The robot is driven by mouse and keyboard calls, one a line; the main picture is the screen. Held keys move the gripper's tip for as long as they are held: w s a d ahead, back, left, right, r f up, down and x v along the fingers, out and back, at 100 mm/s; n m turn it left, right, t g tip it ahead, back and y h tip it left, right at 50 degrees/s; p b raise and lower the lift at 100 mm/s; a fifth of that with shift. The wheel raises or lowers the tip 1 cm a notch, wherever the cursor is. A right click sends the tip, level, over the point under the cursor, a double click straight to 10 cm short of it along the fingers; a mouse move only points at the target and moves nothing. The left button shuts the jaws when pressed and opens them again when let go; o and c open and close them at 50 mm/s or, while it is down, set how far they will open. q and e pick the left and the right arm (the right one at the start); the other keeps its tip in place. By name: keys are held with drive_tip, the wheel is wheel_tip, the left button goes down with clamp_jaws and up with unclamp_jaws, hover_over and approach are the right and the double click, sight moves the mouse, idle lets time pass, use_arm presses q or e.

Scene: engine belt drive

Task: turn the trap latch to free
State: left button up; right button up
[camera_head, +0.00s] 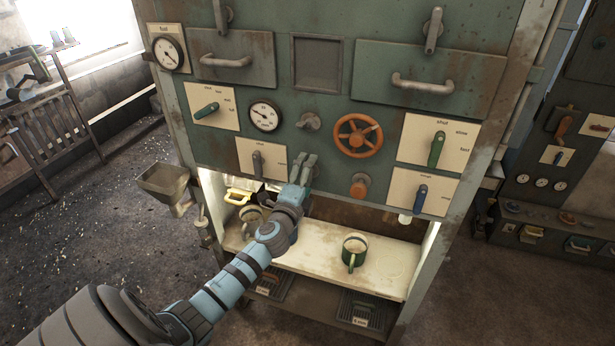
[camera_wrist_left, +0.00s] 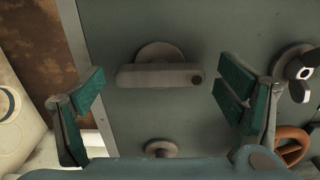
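In the left wrist view a grey latch (camera_wrist_left: 158,75) sits on the green panel, a bar lying crosswise on a round base with a dark spot at its right end. My left gripper's fingers (camera_wrist_left: 160,95) are open on either side of it, apart from the bar, with nothing held. In the head view my left gripper (camera_head: 303,170) is in front of the lower middle of the cabinet, and it hides the latch there. My right gripper is not in view.
An orange handwheel (camera_head: 358,136) and a grey knob (camera_head: 309,121) are up and right of my gripper. A labelled plate with a lever (camera_head: 257,160) is close on its left. A green mug (camera_head: 353,251) stands on the shelf (camera_head: 385,265) below.

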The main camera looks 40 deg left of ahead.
use_arm(q)
drive_tip(key=v, duration=1.2)
drive_tip(key=shift+w, duration=0.1)
